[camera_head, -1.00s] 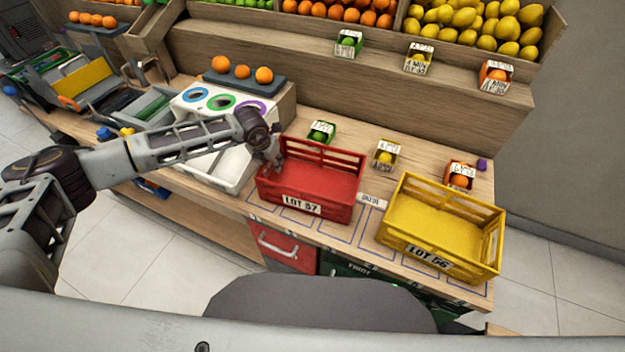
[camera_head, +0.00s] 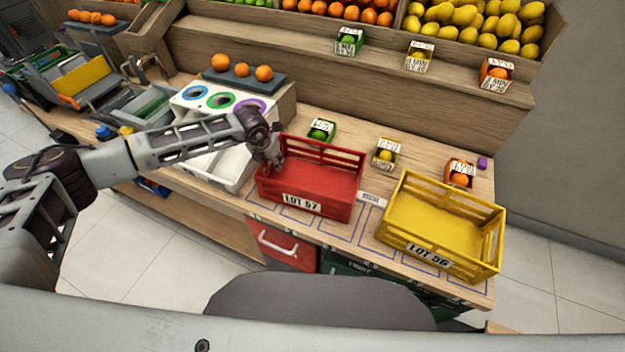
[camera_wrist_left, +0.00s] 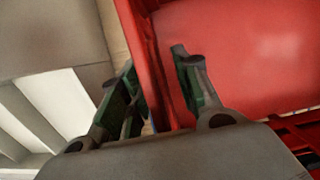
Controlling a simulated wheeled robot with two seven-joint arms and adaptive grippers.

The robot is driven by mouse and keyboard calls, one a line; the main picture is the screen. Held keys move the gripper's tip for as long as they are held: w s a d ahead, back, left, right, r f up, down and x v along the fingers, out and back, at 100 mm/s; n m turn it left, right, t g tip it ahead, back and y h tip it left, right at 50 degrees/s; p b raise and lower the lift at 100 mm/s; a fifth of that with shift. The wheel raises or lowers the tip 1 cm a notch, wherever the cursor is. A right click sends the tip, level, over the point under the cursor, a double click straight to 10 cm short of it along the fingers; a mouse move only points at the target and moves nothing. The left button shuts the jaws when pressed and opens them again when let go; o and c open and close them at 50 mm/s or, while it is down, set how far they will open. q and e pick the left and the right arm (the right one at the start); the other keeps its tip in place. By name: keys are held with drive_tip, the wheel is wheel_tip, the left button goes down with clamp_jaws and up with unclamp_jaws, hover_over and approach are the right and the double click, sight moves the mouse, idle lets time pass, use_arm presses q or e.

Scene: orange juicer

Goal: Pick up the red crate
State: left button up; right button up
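The empty red crate (camera_head: 325,180), labelled LOT 57, stands on the wooden counter in the head view. My left gripper (camera_head: 271,158) is at the crate's left end wall, near its upper edge. In the left wrist view, the fingers of my left gripper (camera_wrist_left: 155,75) are apart, one on each side of the wall of the red crate (camera_wrist_left: 240,50). The inner finger shows a gap to the wall; whether the outer one touches it I cannot tell. My right gripper is not in view.
A yellow crate (camera_head: 435,222), labelled LOT 56, stands to the right. A white sorting unit (camera_head: 215,165) is close on the left. Small fruit boxes, one green (camera_head: 321,131), stand behind the crates. A tiered fruit shelf (camera_head: 360,75) rises behind.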

use_arm(q)
drive_tip(key=shift+f+b, duration=0.2)
drive_tip(key=shift+b, duration=0.1)
idle(0.4)
clamp_jaws()
idle(0.3)
